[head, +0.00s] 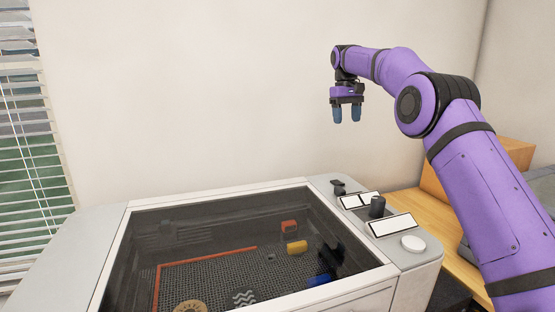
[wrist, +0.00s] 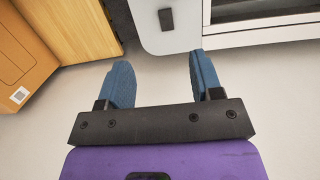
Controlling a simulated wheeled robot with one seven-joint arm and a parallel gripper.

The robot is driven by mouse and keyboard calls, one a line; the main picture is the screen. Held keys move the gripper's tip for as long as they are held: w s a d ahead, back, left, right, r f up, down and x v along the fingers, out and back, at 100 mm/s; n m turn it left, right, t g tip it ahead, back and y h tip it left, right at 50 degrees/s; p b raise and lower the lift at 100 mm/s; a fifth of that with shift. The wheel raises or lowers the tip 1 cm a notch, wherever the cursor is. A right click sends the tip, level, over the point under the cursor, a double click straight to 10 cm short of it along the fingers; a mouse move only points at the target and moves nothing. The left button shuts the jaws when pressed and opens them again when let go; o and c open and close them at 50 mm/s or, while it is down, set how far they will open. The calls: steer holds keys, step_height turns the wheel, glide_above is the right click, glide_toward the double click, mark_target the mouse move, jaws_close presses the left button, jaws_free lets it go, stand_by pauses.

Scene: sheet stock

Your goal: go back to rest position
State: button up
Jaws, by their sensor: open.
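My gripper (head: 347,115) hangs in the air in the head view, fingers pointing down, above the right rear part of a machine with a dark glass lid (head: 190,228). Its two blue fingertips are apart with nothing between them. In the wrist view my gripper (wrist: 160,80) also shows open and empty, with the pale wall beyond the fingers. My purple arm reaches in from the right side of the head view. The gripper touches nothing.
The machine's right side has a control panel with a black knob (head: 377,206) and a white round button (head: 413,244). Under the lid lie a red block (head: 289,226), a yellow piece (head: 297,247) and a blue piece (head: 319,280). A cardboard box (wrist: 22,57) stands on the wooden table (wrist: 75,28).

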steer(key=s+d+r+t, duration=0.1)
steer(key=s+r, duration=0.3)
steer(key=s, duration=0.5)
steer(key=s+d+r+m+t, duration=0.15)
steer(key=s+r, duration=0.25)
steer(key=s, duration=0.4)
steer(key=s+d+r+t, duration=0.15)
steer(key=s+r, duration=0.25)
steer(key=s, duration=0.5)
steer(key=s+d+f+t, duration=0.1)
steer(key=s+f, duration=0.3)
steer(key=s, duration=0.6)
steer(key=s+d+f+m+t, duration=0.1)
steer(key=s+f, duration=0.4)
steer(key=s, duration=0.4)
steer(key=s+d+f+m, duration=0.1)
steer(key=s+f, duration=0.4)
steer(key=s, duration=0.5)
steer(key=shift+s+d+f+t+y, duration=0.2)
steer(key=shift+s+d+t+y, duration=0.05)
steer(key=shift+s+t+y, duration=0.15)
